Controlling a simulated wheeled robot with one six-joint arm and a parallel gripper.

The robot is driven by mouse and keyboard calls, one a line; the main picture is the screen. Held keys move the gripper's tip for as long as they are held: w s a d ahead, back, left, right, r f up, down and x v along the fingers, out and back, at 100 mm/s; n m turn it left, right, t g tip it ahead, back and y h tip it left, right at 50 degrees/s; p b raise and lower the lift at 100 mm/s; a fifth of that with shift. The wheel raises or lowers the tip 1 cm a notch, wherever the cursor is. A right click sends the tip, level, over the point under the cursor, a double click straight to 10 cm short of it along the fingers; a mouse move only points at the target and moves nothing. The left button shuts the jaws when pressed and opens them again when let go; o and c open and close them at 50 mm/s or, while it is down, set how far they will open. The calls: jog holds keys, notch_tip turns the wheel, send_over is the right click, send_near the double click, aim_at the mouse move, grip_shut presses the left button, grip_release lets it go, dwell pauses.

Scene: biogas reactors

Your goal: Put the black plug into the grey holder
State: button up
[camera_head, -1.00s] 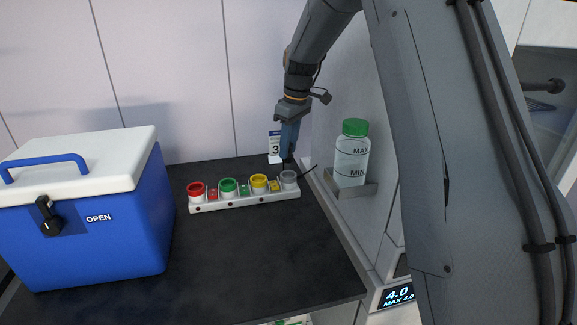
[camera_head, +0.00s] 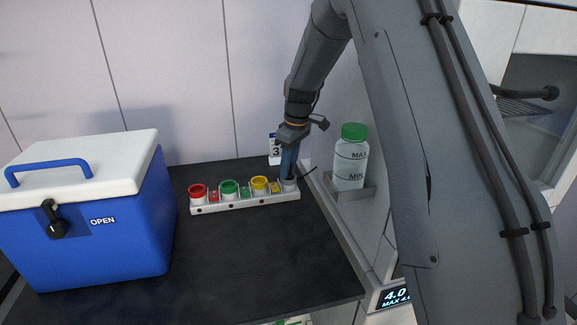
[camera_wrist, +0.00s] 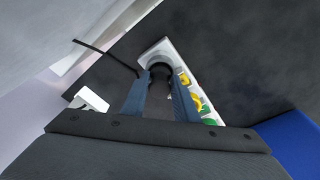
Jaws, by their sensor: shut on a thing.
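The grey holder (camera_head: 289,185) is the rightmost round socket on the white strip, at the back right of the dark counter. My gripper (camera_head: 288,178) points down at it from above, its fingertips at the holder's rim. In the wrist view my gripper (camera_wrist: 163,85) is shut on the black plug (camera_wrist: 160,72), a dark round piece between the fingertips over the strip's end. A black cable runs from the plug to the upper left there. The fingers partly hide the plug and the holder, and I cannot tell how deep the plug sits.
The white strip (camera_head: 245,203) also carries red, green and yellow holders. A blue cooler box (camera_head: 110,235) with a white lid stands at left. A green-capped bottle (camera_head: 350,160) sits in a wall bracket close right of my gripper. The counter's front middle is clear.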

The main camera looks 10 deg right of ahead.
jog(key=o, duration=1.1)
jog(key=shift+r, duration=0.65)
notch_tip(320, 180, up, 11)
jog(key=s+d+b, duration=0.1)
jog(key=b, duration=0.2)
jog(key=shift+s+d, duration=0.15)
jog(key=shift+r, duration=0.15)
